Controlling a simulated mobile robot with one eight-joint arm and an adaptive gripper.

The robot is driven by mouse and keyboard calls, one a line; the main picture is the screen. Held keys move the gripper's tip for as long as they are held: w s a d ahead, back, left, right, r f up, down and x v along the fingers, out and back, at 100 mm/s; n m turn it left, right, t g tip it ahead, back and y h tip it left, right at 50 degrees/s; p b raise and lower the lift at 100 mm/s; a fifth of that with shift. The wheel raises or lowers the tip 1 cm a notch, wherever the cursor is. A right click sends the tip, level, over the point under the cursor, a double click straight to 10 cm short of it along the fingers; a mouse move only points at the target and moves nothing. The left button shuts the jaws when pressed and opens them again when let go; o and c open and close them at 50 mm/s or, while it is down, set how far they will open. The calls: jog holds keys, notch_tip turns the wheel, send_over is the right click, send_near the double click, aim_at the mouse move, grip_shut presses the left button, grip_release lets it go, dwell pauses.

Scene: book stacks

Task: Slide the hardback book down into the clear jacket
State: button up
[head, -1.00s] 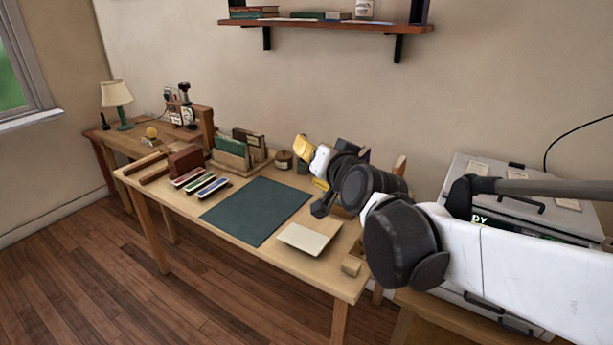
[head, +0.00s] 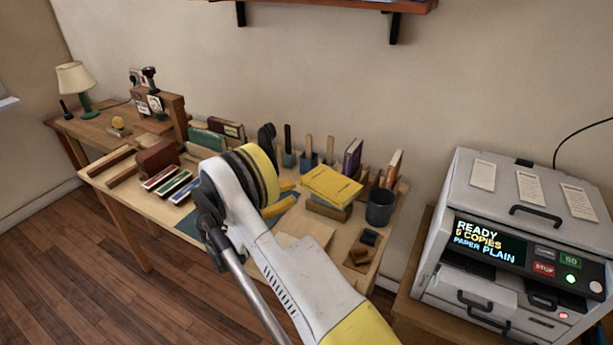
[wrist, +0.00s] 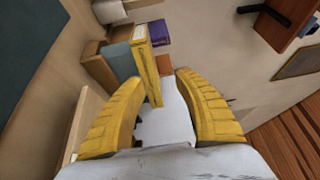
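A yellow hardback book (head: 332,186) rests on a wooden block (head: 328,210) on the right half of the table. In the wrist view the yellow book (wrist: 147,62) shows as a thin upright shape ahead of my fingers. My gripper (head: 292,197) has yellow fingers just left of the book in the head view. In the wrist view my gripper (wrist: 160,82) has its two fingers spread wide, open and empty, with the book beyond the gap between them. I cannot make out the clear jacket. My arm hides part of the table.
A purple book (head: 352,158) and an orange-brown book (head: 393,168) stand behind the yellow book. A dark cup (head: 380,207) stands to its right. Tool holders line the back edge. A copier (head: 510,245) stands at the right. A shelf (head: 330,5) hangs above.

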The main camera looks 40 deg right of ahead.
aim_at(316, 192)
jog(key=shift+s+a+f+g+y, duration=0.1)
jog(key=shift+s+f+g+y, duration=0.05)
jog(key=shift+f, duration=0.35)
jog(key=shift+s+a+f+g+y, duration=0.1)
jog(key=shift+s+f+g+y, duration=0.05)
jog(key=shift+f, duration=0.3)
jog(key=shift+s+d+f+m, duration=0.15)
jog(key=shift+d+f+m, duration=0.05)
jog(key=shift+f+m, duration=0.1)
jog(key=d, duration=0.1)
jog(key=d+b, duration=0.1)
jog(key=d, duration=0.1)
jog(key=s+d+b, duration=0.1)
jog(key=d, duration=0.1)
jog(key=shift+d, duration=0.2)
jog(key=d, duration=0.1)
jog(key=d+b, duration=0.1)
jog(key=d, duration=0.1)
jog(key=d+b, duration=0.1)
jog(key=d, duration=0.1)
jog(key=shift+s, duration=0.4)
jog(key=shift+a, duration=0.1)
grip_shut()
